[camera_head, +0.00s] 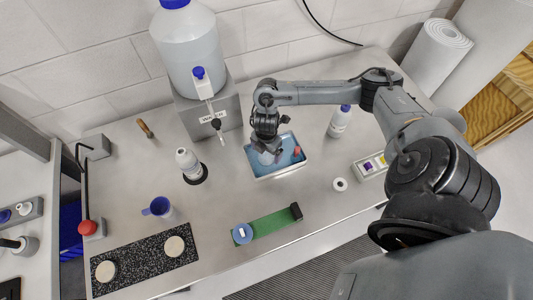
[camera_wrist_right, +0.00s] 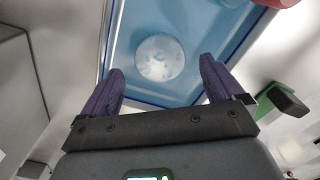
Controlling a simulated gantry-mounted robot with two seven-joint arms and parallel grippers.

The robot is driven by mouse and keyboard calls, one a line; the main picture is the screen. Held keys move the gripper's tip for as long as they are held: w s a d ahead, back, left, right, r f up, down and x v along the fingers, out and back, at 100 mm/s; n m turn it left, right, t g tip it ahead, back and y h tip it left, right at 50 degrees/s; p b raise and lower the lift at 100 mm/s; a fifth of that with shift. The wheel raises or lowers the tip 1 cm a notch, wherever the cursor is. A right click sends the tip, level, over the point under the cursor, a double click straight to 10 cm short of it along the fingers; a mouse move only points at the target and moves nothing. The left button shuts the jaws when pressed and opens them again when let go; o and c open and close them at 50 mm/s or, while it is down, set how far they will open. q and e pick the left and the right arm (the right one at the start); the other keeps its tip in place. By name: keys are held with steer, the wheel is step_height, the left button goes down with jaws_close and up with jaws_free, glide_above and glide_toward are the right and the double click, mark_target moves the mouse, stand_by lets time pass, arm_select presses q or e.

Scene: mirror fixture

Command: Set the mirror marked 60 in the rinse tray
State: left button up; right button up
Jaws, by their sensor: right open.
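The rinse tray (camera_head: 301,169) is a white-rimmed tray with a blue inside, in the middle of the bench; its blue floor fills the wrist view (camera_wrist_right: 205,25). A pale, round, speckled disc, apparently the mirror (camera_wrist_right: 160,57), lies flat on the tray floor in the right wrist view. I cannot read a 60 on it. In the head view it is mostly hidden below my right gripper (camera_head: 267,150). The right gripper is over the tray's left part, with its purple fingers (camera_wrist_right: 160,88) apart and nothing between their tips. My left gripper is not in view.
A red object (camera_head: 297,151) is at the tray's right side. A speckled slab (camera_head: 140,268) bears two pale discs. A large jug (camera_head: 188,50) stands behind; a white bottle (camera_head: 339,122) stands right of the tray.

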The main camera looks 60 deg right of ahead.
mark_target(266, 157)
step_height(266, 157, up, 8)
steer(key=p, duration=0.2)
steer(key=w+a+m+t+y, duration=0.1)
steer(key=w+a+t+y, duration=0.15)
steer(key=a, duration=1.05)
steer(key=w+a+t+y, duration=0.1)
steer(key=a+t, duration=0.3)
steer(key=a, duration=1)
steer(key=s+d+r+m+g+h, duration=0.2)
steer(key=s+d+m, duration=0.5)
steer(key=s+m, duration=0.5)
steer(key=shift+s+d+r+m+g+h+p, duration=0.15)
steer(key=shift+s+r+m+g+h+p, duration=0.2)
steer(key=shift+m+h, duration=0.35)
